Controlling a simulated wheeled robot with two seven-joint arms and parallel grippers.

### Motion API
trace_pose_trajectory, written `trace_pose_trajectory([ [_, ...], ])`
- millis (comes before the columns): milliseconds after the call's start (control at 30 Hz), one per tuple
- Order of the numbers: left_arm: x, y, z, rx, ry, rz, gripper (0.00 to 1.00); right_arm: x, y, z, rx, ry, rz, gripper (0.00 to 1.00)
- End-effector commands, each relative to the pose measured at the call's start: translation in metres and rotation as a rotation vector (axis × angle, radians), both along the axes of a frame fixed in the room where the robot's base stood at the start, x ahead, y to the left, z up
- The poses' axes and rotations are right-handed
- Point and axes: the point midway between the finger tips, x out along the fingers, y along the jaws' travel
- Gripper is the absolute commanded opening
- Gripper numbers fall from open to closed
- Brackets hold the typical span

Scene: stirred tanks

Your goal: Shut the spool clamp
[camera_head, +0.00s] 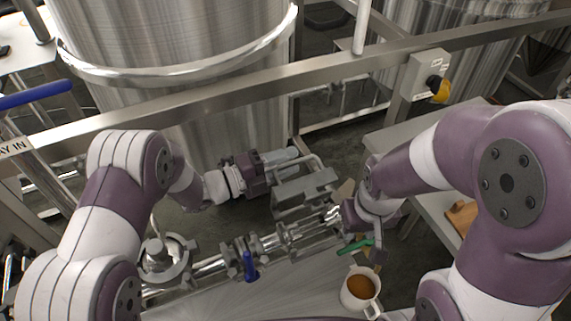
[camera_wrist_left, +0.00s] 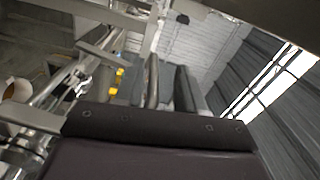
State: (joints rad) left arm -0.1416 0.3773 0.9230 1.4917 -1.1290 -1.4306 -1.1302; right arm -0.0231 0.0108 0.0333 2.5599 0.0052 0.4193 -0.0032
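A steel pipe line (camera_head: 212,265) runs across the lower middle of the head view. Clamp-like fittings (camera_head: 287,238) sit on it between the blue and green valve handles. I cannot tell which fitting is the spool clamp, or whether it is open. My left gripper (camera_head: 282,158) is above and behind the pipe, apart from it. In the left wrist view its two dark fingers (camera_wrist_left: 168,88) stand apart with nothing between them. My right gripper (camera_head: 338,214) is down at the right end of the pipe fittings. Its fingers are too small and hidden to judge.
A blue valve handle (camera_head: 250,267) and a green one (camera_head: 355,247) stick out from the pipe. A white jug of brown liquid (camera_head: 360,288) is at the lower right. A steel rail (camera_head: 200,98) crosses before the large tank (camera_head: 180,40). A grey block (camera_head: 305,188) is above the pipe.

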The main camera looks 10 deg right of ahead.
Motion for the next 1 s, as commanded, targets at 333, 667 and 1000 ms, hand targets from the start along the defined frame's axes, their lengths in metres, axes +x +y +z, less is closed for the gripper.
trace_pose_trajectory([
  [333, -0.002, 0.000, 0.004, 0.005, 0.008, -0.002, 0.38, 0.000, 0.000, 0.001, 0.000, 0.000, 0.000, 0.38],
  [667, -0.019, -0.023, 0.058, 0.000, 0.001, -0.005, 0.38, 0.000, 0.000, 0.010, 0.000, 0.000, 0.000, 0.38],
  [1000, -0.064, -0.080, 0.099, 0.002, 0.005, -0.005, 0.38, 0.000, 0.000, 0.014, 0.000, -0.001, 0.000, 0.38],
])
